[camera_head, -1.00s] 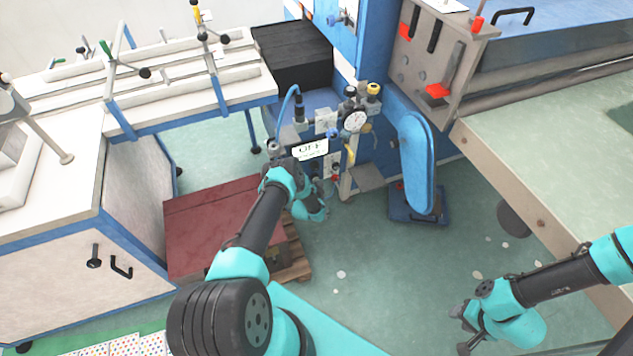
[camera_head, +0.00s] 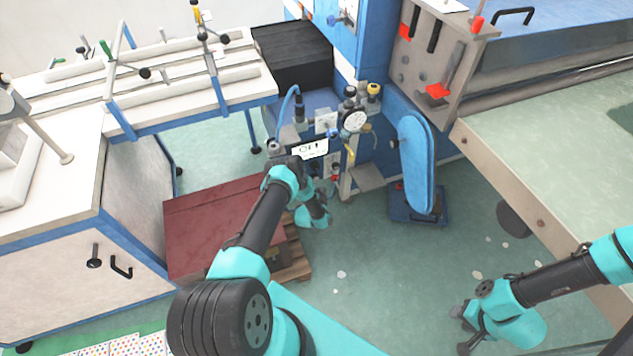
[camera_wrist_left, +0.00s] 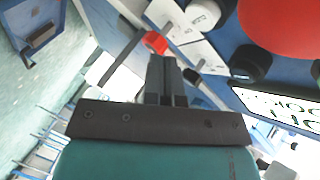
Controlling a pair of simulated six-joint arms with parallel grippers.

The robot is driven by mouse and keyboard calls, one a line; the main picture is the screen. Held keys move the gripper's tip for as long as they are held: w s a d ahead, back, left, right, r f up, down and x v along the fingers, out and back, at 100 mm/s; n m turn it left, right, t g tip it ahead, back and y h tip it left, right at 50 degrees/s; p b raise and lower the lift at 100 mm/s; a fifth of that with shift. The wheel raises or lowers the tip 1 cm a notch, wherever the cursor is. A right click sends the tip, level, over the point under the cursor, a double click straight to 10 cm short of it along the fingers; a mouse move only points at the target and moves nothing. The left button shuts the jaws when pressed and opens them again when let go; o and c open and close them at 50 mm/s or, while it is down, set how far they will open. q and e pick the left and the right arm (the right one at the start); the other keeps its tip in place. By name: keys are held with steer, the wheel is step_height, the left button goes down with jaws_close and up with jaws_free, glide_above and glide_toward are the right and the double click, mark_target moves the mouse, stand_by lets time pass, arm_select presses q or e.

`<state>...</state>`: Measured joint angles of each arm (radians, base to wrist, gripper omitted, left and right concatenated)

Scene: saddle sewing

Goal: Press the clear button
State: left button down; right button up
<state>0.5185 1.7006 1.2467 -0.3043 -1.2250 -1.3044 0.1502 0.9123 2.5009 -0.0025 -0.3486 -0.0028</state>
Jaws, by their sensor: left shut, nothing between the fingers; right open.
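The control panel's white display (camera_head: 310,149) stands at the front of the blue machine; it also shows at the right edge of the wrist view (camera_wrist_left: 285,106). My left gripper (camera_wrist_left: 163,62) is shut and empty, pointing at the panel. A small red part (camera_wrist_left: 155,42) shows just beyond its fingertips; I cannot tell whether they touch. A large red rounded part (camera_wrist_left: 285,25) and black round knobs (camera_wrist_left: 250,62) are to the right of the fingertips. My right gripper (camera_head: 465,334) is open and empty at lower right, far from the panel.
A pressure gauge (camera_head: 354,121) and hoses are above and beside the panel. A dark red box (camera_head: 210,225) on a wooden pallet lies left of my left arm. A blue padded lever (camera_head: 417,163) stands right of the panel. The green floor between the arms is mostly clear.

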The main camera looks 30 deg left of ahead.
arm_select(q)
steer(key=shift+s+d, duration=0.7)
steer(key=shift+d, duration=0.25)
steer(key=shift+r, duration=0.1)
steer(key=s+d+r+n+g+h, duration=0.4)
steer(key=s+d+r+n+g, duration=0.25)
steer(key=s+d+r, duration=0.4)
steer(key=s+d+r+n+g+h, duration=0.1)
steer(key=s+d+r+n+g, duration=0.1)
steer(key=s+r, duration=0.6)
steer(key=s+d+r+n+g+h, duration=0.1)
steer(key=s+d+r+n+g, duration=0.2)
steer(key=s+r+g, duration=0.3)
steer(key=s+d+r, duration=0.1)
steer(key=s+r, duration=0.1)
steer(key=s, duration=0.3)
steer(key=shift+s+d+r, duration=0.2)
steer(key=shift+s, duration=0.2)
steer(key=c, duration=1.8)
jaws_free()
